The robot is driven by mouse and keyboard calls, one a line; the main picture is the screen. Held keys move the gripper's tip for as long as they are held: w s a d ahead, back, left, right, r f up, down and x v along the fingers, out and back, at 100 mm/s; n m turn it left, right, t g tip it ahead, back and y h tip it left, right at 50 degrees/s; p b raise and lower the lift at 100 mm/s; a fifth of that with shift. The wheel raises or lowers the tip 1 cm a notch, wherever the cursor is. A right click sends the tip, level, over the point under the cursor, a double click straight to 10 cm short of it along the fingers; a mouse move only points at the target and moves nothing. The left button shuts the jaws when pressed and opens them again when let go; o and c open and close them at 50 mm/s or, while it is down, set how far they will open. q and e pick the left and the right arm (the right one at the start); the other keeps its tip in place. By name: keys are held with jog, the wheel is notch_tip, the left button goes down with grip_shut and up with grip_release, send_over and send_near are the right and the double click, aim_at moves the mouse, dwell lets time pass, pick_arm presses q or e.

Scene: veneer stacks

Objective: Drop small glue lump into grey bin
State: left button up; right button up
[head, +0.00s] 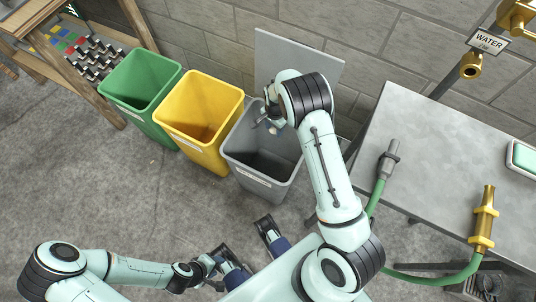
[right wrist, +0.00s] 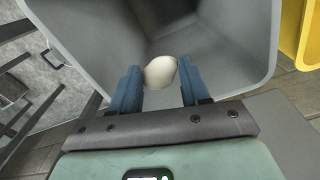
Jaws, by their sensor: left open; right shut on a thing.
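The small glue lump (right wrist: 160,72) is off-white and rounded. In the right wrist view it sits between the two blue fingertips of my right gripper (right wrist: 160,88), which is shut on it. In the head view my right gripper (head: 268,122) hangs over the upper left part of the open grey bin (head: 262,178), and the lump shows only as a small pale spot. The grey bin's inside fills much of the right wrist view, behind the lump. My left gripper (head: 257,260) is open and empty, low in the head view, in front of the grey bin.
A yellow bin (head: 200,125) and a green bin (head: 140,85) stand in a row left of the grey bin. A grey table (head: 430,135) with a green hose (head: 425,278) is at the right. A block wall is behind. Floor at the left is clear.

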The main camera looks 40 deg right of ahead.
jog(key=o, duration=1.1)
notch_tip(320, 180, up, 13)
jog(key=shift+r+p, duration=0.15)
jog(key=shift+p, duration=1)
